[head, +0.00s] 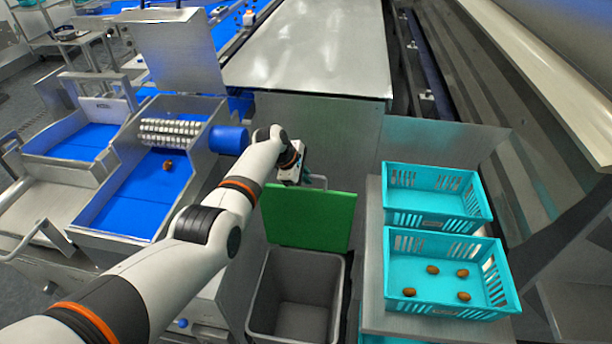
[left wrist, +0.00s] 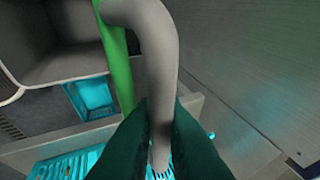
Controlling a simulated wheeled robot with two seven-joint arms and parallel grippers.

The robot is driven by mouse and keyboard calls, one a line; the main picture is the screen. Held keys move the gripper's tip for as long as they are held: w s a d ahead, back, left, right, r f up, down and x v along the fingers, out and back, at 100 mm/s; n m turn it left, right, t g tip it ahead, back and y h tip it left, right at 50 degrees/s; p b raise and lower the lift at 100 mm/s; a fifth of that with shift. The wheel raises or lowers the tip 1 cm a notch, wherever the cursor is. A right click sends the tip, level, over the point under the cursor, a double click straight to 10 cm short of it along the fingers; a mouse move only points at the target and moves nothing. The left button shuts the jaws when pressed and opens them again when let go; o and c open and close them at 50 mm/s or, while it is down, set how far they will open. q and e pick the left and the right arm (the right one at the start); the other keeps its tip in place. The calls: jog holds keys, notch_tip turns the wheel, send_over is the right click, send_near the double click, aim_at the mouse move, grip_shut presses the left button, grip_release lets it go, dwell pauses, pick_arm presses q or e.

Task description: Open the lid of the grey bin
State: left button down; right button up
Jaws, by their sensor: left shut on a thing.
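The grey bin (head: 294,305) stands on the floor in the lower middle of the head view, its inside open to view and looking empty. Its green lid (head: 310,217) is raised, standing up at the bin's back edge. My left gripper (head: 305,178) is at the lid's upper edge. In the left wrist view its dark fingers (left wrist: 160,135) are shut on the grey lid handle (left wrist: 158,60), a bent bar beside the green lid (left wrist: 122,70). The bin (left wrist: 55,45) also shows there at upper left. My right gripper is not in view.
Right of the bin, a metal stand holds two teal crates, an empty one (head: 436,222) behind and one with several dates (head: 450,309) in front. Left is a sorting machine with a blue chute (head: 125,200) and one date (head: 168,165). A metal cabinet stands behind the lid.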

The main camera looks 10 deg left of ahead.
pick_arm(q)
jog(key=c, duration=1.8)
grip_release()
jog(key=shift+o, duration=0.2)
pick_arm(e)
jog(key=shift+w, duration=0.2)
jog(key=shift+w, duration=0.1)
pick_arm(q)
jog(key=shift+s+a+r+p, duration=0.15)
jog(key=shift+a+r+p, duration=0.05)
jog(key=shift+r+p, duration=0.2)
jog(key=shift+p+v, duration=0.65)
jog(key=shift+v, duration=0.5)
jog(key=v, duration=0.8)
jog(key=shift+s+a+r, duration=0.15)
jog(key=shift+a+r, duration=0.05)
jog(key=shift+r, duration=0.1)
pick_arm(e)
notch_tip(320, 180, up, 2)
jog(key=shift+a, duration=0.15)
